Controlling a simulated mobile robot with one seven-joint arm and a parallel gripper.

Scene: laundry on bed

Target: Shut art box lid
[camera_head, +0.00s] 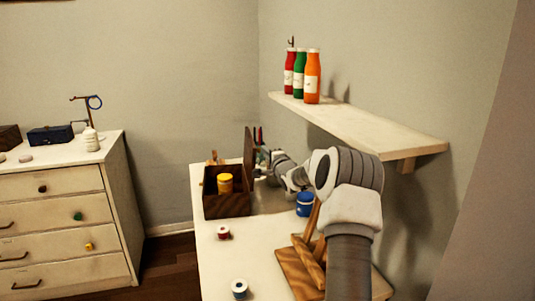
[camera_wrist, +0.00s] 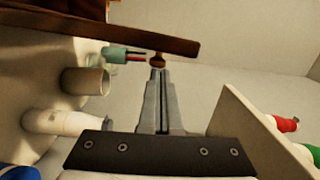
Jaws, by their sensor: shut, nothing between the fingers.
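The art box (camera_head: 228,206) is a dark wooden box on the white table, with a yellow jar (camera_head: 225,183) inside. Its lid (camera_head: 249,158) stands open, about upright, at the box's right side. In the wrist view the lid (camera_wrist: 130,32) is a brown board across the top, with a small round knob (camera_wrist: 157,60) on its near face. My gripper (camera_wrist: 160,73) is shut and empty, its fingertips at the knob; I cannot tell whether they touch. In the head view my gripper (camera_head: 264,156) is at the lid's right side, partly hidden.
A wall shelf (camera_head: 350,125) with several bottles (camera_head: 301,75) hangs above my arm. A pen cup (camera_wrist: 113,54) stands near the lid. A drawer chest (camera_head: 60,215) is at left.

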